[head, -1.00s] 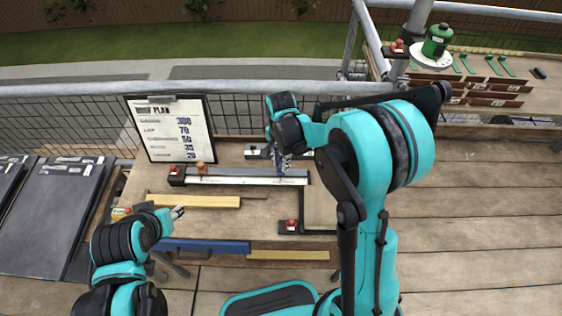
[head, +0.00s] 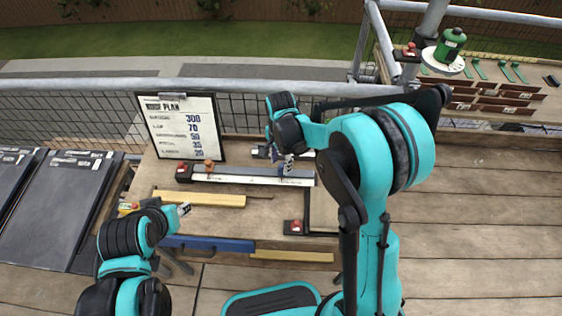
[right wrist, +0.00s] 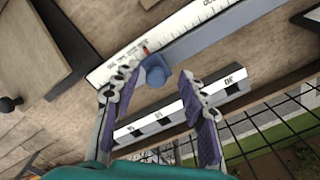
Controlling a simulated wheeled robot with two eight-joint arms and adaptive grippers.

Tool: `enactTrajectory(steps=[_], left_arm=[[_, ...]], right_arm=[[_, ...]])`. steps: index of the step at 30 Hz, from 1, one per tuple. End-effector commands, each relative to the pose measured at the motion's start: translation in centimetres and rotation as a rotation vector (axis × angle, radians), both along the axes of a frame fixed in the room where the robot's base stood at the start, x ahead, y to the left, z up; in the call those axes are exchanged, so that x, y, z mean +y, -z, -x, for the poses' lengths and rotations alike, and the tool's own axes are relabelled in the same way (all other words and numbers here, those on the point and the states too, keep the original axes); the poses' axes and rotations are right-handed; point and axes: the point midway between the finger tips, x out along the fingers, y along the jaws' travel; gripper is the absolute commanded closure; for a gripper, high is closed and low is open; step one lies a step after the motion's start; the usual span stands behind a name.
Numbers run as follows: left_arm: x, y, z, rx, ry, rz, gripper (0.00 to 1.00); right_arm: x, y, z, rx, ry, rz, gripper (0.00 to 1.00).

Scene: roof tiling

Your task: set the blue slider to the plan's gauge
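The blue slider (right wrist: 153,72) sits on the white ruler (right wrist: 125,62), near a small red mark, in the right wrist view. My right gripper (right wrist: 157,95) is open, its two purple-padded fingers apart with the slider between and just beyond their tips. In the head view the right gripper (head: 286,168) is over the right part of the ruler (head: 235,179) and hides the slider. The plan board (head: 182,128) stands behind the ruler; its top number reads 300, with 70 below; the labels are blurred. My left gripper (head: 184,209) is left of the yellow strip, its opening unclear.
A yellow wooden strip (head: 210,198) and a red-knobbed block (head: 294,227) lie in front of the ruler. A dark block (right wrist: 150,122) with white marks lies beside the ruler. A railing runs behind the bench.

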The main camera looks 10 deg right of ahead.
Motion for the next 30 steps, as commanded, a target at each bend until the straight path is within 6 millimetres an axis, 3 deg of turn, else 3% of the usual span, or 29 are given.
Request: enactTrajectory(steps=[5, 15, 21, 30], left_arm=[[0.0, 0.0, 0.0, 0.000, 0.000, 0.000, 0.60], [0.0, 0.0, 0.0, 0.000, 0.000, 0.000, 0.60], [0.0, 0.0, 0.0, 0.000, 0.000, 0.000, 0.60], [0.0, 0.0, 0.0, 0.000, 0.000, 0.000, 0.60]], right_arm=[[0.0, -0.9, 0.0, 0.000, 0.000, 0.001, 0.58], [0.0, -7.8, 0.0, 0.000, 0.000, 0.000, 0.58], [0.1, -10.9, 0.0, 0.000, -0.001, 0.000, 0.58], [0.1, -12.0, 0.0, 0.000, -0.001, 0.000, 0.58]])
